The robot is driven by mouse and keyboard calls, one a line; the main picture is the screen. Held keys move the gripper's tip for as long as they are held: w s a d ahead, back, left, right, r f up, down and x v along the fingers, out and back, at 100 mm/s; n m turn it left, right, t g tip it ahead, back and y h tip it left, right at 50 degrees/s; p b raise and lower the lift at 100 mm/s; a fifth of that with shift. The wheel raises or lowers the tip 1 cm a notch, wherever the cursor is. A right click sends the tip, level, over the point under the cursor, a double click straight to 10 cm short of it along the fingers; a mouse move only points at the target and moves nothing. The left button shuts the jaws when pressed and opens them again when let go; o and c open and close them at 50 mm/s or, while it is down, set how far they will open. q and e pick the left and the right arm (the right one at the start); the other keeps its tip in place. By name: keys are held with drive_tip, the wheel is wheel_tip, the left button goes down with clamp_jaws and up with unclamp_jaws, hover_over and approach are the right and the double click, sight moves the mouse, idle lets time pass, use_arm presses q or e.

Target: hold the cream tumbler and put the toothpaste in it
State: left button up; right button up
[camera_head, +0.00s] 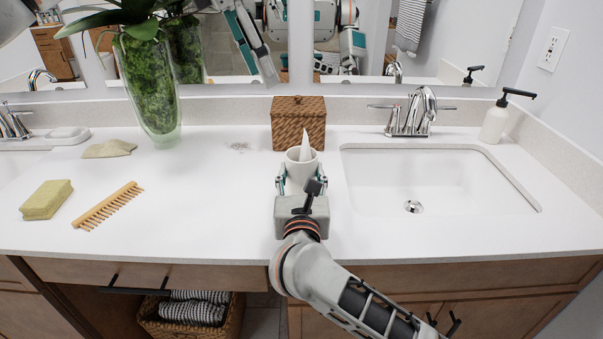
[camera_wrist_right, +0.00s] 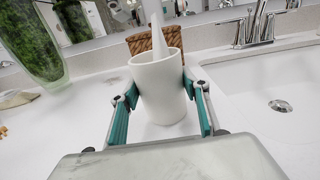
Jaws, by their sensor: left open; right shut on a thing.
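The cream tumbler (camera_head: 294,175) stands upright at the middle of the counter, just in front of the wicker box; it also shows in the wrist view (camera_wrist_right: 158,92). My right gripper (camera_head: 299,178) is shut on it, with one teal-padded finger on each side. The toothpaste (camera_head: 305,147), a white tube, stands in the tumbler and leans slightly. Its upper part sticks out above the rim in the wrist view (camera_wrist_right: 157,32), and its lower end is hidden inside. A grey part of my left arm shows in the top left corner, but its gripper fingers are out of view.
A wicker box (camera_head: 298,118) stands right behind the tumbler. The sink basin (camera_head: 435,180) and faucet (camera_head: 418,112) are to the right, with a soap dispenser (camera_head: 494,122). A glass vase (camera_head: 150,90), comb (camera_head: 107,205), sponge (camera_head: 46,199) and cloth (camera_head: 109,149) are left. Counter between is clear.

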use_arm(q)
drive_tip(key=shift+a+r, duration=0.1)
drive_tip(key=shift+r, duration=0.3)
use_arm(e)
drive_tip(key=o, duration=1.3)
drive_tip(key=shift+o, duration=0.2)
